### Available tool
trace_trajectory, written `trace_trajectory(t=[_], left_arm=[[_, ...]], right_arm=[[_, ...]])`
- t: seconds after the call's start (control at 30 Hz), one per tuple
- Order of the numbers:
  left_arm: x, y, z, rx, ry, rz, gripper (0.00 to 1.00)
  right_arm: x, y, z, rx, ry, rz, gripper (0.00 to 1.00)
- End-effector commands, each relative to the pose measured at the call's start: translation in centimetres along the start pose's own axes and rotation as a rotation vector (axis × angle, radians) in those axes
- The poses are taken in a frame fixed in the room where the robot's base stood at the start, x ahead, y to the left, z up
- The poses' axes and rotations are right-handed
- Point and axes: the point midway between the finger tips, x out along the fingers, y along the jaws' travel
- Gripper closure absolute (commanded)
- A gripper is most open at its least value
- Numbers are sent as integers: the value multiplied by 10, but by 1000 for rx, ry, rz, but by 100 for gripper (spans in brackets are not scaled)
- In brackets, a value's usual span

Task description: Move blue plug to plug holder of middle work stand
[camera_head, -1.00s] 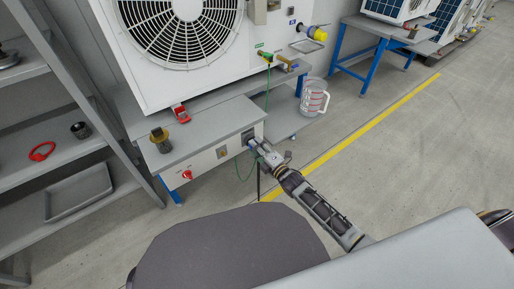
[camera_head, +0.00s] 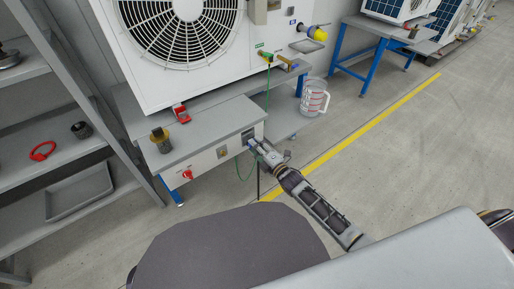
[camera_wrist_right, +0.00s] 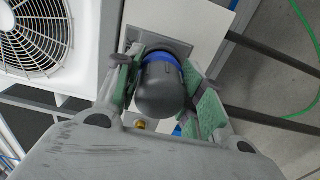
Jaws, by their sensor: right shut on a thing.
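The blue plug (camera_wrist_right: 162,92) has a dark grey rounded body and a blue ring. In the right wrist view it sits between the green-padded fingers of my right gripper (camera_wrist_right: 165,95), which is shut on it. Its far end meets a grey square plate (camera_wrist_right: 184,46) on a white panel; I cannot tell whether it is seated there. In the head view my right gripper (camera_head: 257,146) is at the right end of the work stand's white front panel (camera_head: 205,162), and the plug is mostly hidden. My left gripper is not in view.
A large fan unit (camera_head: 140,85) stands on this work stand. A green cable (camera_head: 239,172) hangs below the panel. A clear jug (camera_head: 313,98) stands right of the stand. Grey shelving (camera_head: 15,120) is at left. Another blue-legged stand (camera_head: 382,55) is behind right, with open floor before it.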

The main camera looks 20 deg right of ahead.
Motion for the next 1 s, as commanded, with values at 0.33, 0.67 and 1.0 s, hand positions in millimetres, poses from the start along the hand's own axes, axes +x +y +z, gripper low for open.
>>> trace_trajectory(t=[0.33, 0.67, 1.0], left_arm=[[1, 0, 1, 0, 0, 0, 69], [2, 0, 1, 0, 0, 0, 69], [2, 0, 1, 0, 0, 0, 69]], right_arm=[[4, 0, 0, 0, 0, 1, 99], [8, 0, 0, 0, 0, 0, 99], [8, 0, 0, 0, 0, 0, 36]])
